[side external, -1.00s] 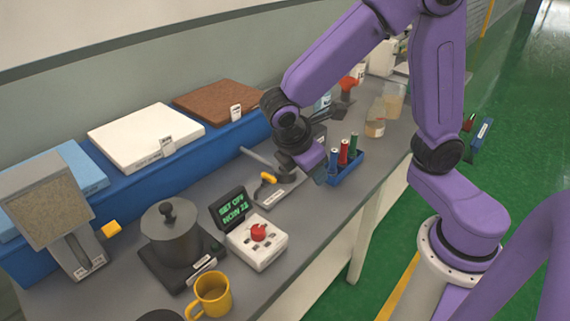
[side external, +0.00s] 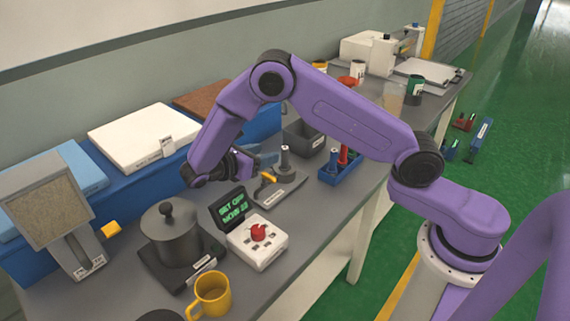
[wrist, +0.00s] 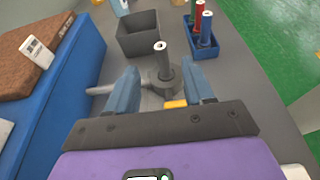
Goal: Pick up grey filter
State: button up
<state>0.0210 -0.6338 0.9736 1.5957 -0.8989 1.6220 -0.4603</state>
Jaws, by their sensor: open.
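A grey cylinder with a pale, holed top, which looks like the grey filter (side external: 285,160), stands upright on a flat grey base with a yellow lever (side external: 268,178). In the wrist view the grey filter (wrist: 162,62) lies ahead, lined up with the gap between the fingers. My gripper (wrist: 160,76) is open, with one blue-grey finger to each side of that line and nothing held. In the side view my gripper (side external: 257,160) is just left of the grey filter; its far finger is partly hidden. I cannot tell how far the fingertips are from it.
A blue rack (side external: 345,172) with red, green and blue cylinders stands right of the filter. A dark open bin (side external: 303,138) is behind it. A raised blue bench (side external: 128,190) holds slabs. A control box (side external: 258,243) and a lidded pot (side external: 170,235) stand nearer.

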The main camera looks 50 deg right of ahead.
aim_at(285, 147)
jog(key=x, duration=0.9)
jog(key=shift+d+f, duration=0.2)
jog(key=shift+d, duration=0.1)
grip_shut()
